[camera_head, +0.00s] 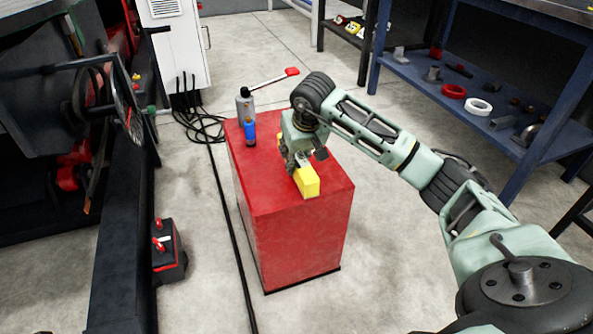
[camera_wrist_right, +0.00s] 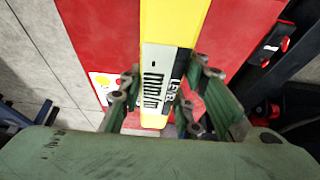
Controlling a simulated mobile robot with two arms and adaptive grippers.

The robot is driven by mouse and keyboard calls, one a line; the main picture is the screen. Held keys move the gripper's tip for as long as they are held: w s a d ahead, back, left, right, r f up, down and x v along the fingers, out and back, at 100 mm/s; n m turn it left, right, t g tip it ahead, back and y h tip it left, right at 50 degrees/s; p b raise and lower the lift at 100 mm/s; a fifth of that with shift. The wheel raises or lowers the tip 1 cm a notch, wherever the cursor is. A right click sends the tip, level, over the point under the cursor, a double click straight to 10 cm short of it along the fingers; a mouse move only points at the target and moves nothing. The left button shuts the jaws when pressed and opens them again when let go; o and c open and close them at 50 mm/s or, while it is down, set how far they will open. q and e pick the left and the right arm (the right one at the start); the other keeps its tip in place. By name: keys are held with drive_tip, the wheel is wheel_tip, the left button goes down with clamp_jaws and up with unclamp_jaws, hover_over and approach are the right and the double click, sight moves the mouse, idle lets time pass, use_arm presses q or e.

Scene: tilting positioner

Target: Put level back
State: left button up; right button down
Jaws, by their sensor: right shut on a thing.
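The level is a yellow bar (camera_head: 306,181) with a pale face. It is over the top of a red cabinet (camera_head: 263,189). My right gripper (camera_head: 297,161) is shut on it from above. In the right wrist view the level (camera_wrist_right: 174,22) runs between the two fingers of my right gripper (camera_wrist_right: 165,95), and its printed label faces the camera. I cannot tell whether the level touches the cabinet top. My left gripper is not in view.
A blue shelf (camera_head: 490,125) with several parts is at the right.

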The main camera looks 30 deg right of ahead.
wheel_tip(320, 180, down, 4)
drive_tip(key=shift+r+b, duration=0.1)
drive_tip(key=shift+b, duration=0.9)
drive_tip(key=shift+w, duration=0.1)
drive_tip(key=c, duration=1.7)
unclamp_jaws()
drive_tip(key=shift+f, duration=0.2)
drive_tip(key=shift+c, duration=0.2)
drive_tip(key=o, duration=0.5)
drive_tip(key=shift+c, duration=0.2)
drive_tip(key=shift+r, duration=0.1)
